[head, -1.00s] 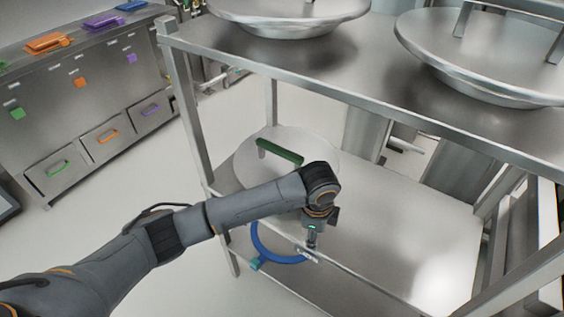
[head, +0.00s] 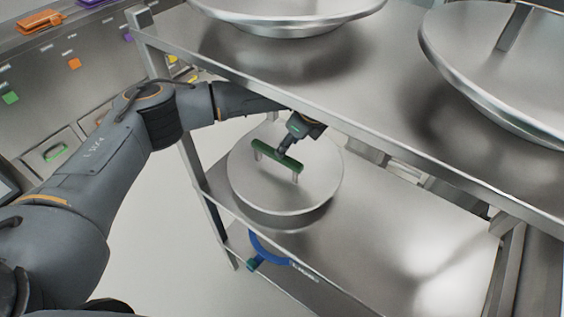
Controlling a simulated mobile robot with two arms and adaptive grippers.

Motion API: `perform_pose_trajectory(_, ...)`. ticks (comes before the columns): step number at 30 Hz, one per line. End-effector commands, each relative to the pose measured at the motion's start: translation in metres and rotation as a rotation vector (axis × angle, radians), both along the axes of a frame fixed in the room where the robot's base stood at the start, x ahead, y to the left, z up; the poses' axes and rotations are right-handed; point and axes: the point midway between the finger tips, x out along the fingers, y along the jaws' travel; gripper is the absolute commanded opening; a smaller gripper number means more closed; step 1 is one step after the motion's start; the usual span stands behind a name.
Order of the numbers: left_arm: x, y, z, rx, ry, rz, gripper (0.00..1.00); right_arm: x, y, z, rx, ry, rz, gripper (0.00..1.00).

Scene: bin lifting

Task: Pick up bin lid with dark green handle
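The round steel bin lid (head: 248,190) with the dark green handle (head: 265,154) is over the lower shelf of the steel rack. The handle is a bar on two short metal posts. My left gripper (head: 285,150) has come in from the left, under the upper shelf, and is at the middle of the handle. It appears to touch the bar. The handle hides its fingertips, so I cannot tell whether they are closed on it. A dark band shows beneath the lid's front rim; whether the lid rests or is raised is unclear. My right gripper is not in view.
The upper shelf (head: 330,85) passes close above my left arm and carries two large steel lids (head: 290,10) (head: 470,70). A blue ring-shaped handle (head: 268,250) shows below the lower shelf's front edge. The lower shelf (head: 390,240) is clear to the right.

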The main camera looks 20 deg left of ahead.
Motion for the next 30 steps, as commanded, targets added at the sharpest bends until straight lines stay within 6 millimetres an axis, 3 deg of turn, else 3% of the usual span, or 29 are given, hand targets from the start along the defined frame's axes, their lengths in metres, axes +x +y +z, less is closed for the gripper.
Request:
perform_pose_trajectory(3,0.001,0.005,-0.011,0.001,0.002,0.002,0.49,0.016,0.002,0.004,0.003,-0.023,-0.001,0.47)
perform_pose_trajectory(5,0.001,0.008,-0.017,0.002,0.002,0.002,0.49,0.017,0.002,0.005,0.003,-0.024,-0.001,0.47)
perform_pose_trajectory(12,0.002,0.028,-0.043,0.002,0.002,0.002,0.49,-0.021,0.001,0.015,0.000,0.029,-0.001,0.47)
perform_pose_trajectory(15,0.004,0.031,-0.057,0.001,0.002,0.000,0.49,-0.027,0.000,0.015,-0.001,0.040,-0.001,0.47)
perform_pose_trajectory(25,0.005,0.033,-0.065,-0.001,0.001,-0.001,0.49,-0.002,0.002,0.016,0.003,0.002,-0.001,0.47)
perform_pose_trajectory(30,0.005,0.033,-0.065,-0.001,0.001,-0.001,0.49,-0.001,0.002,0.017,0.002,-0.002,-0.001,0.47)
